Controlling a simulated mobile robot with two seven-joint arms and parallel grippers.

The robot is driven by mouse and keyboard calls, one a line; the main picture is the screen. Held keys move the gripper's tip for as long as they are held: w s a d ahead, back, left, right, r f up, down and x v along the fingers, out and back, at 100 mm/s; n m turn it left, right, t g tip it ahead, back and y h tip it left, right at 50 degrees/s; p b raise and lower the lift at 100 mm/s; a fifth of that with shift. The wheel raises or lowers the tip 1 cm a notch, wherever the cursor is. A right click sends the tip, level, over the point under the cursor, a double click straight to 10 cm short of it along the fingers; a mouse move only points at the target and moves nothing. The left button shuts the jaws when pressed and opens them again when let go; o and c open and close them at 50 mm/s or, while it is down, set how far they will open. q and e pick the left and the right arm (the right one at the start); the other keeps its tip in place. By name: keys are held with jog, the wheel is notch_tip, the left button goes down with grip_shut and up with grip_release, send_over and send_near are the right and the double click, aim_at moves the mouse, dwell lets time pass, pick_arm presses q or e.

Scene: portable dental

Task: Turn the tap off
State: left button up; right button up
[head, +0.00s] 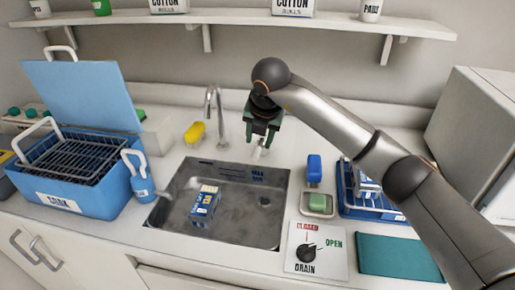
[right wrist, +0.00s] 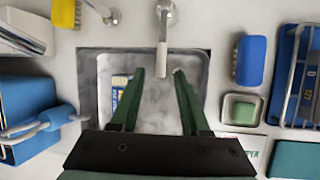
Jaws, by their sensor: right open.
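The tap's arched metal spout (head: 213,105) stands behind the sink (head: 280,228); it also shows in the right wrist view (right wrist: 99,9). To its right is a pale tap lever (head: 260,151), pointing toward the sink. My right gripper (head: 262,139) is open just above the lever, partly hiding it. In the right wrist view the lever (right wrist: 163,28) shows between the two green fingers (right wrist: 158,75), apart from both; I cannot tell whether its end is at fingertip depth. I cannot make out running water. My left gripper is not in view.
A blue-and-white carton (head: 205,203) is in the sink. A yellow sponge (head: 194,132) lies left of the spout. Green soap (head: 319,202), a blue block (head: 314,167) and the drain knob (head: 306,252) are right.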

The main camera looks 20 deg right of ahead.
jog(key=v, duration=0.6)
jog(key=shift+r, duration=0.2)
jog(key=shift+s+f, duration=0.1)
jog(key=shift+s, duration=0.1)
